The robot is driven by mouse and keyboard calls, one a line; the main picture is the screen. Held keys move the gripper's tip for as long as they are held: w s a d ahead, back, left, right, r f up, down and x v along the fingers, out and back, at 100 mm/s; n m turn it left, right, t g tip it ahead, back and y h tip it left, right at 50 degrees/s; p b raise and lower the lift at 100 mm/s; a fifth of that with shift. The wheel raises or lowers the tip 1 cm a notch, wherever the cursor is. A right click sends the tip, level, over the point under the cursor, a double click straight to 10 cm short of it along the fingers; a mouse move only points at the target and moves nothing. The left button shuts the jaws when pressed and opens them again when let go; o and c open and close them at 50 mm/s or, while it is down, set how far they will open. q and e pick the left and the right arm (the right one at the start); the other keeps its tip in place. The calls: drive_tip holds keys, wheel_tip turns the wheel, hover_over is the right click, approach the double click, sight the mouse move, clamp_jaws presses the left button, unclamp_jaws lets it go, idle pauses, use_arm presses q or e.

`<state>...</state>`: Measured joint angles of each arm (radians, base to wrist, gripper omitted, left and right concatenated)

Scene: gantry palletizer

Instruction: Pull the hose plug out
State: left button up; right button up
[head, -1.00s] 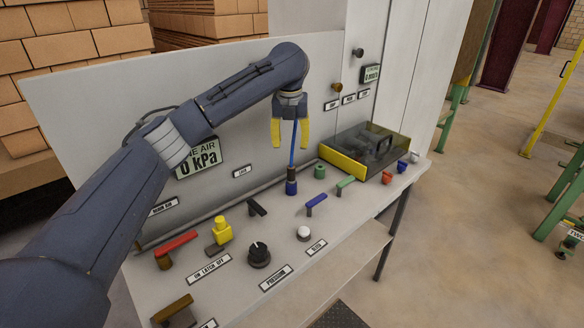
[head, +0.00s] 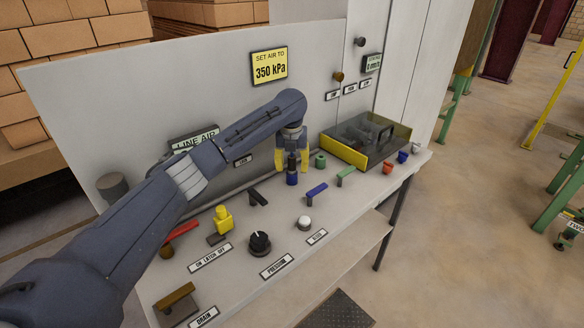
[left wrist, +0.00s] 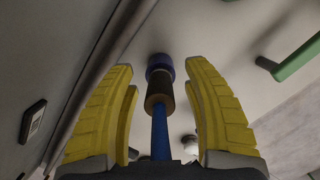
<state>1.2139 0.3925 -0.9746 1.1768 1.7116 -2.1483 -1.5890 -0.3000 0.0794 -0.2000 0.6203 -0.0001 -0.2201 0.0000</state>
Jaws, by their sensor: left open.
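The hose plug (left wrist: 159,92) is a dark brown cylinder on the end of a blue hose (left wrist: 160,135). It sits in a blue socket (head: 292,179) on the bench panel; the socket also shows in the left wrist view (left wrist: 160,63). My left gripper (head: 291,168) has yellow fingers and points down over the plug. In the left wrist view its fingers (left wrist: 160,100) are open, one on each side of the plug, with a gap on both sides. The gripper hides much of the hose in the head view. My right gripper is not in view.
A green socket (head: 320,161) and a blue lever (head: 317,193) are close on the right. A dark lever (head: 258,198) is on the left. A clear-topped yellow box (head: 366,142) stands at the back right. A yellow valve (head: 223,219) and black knob (head: 259,243) are nearer.

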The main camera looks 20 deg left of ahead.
use_arm(q)
drive_tip(key=shift+w+f, duration=0.1)
drive_tip(key=shift+f, duration=0.35)
drive_tip(key=shift+c, duration=0.4)
clamp_jaws()
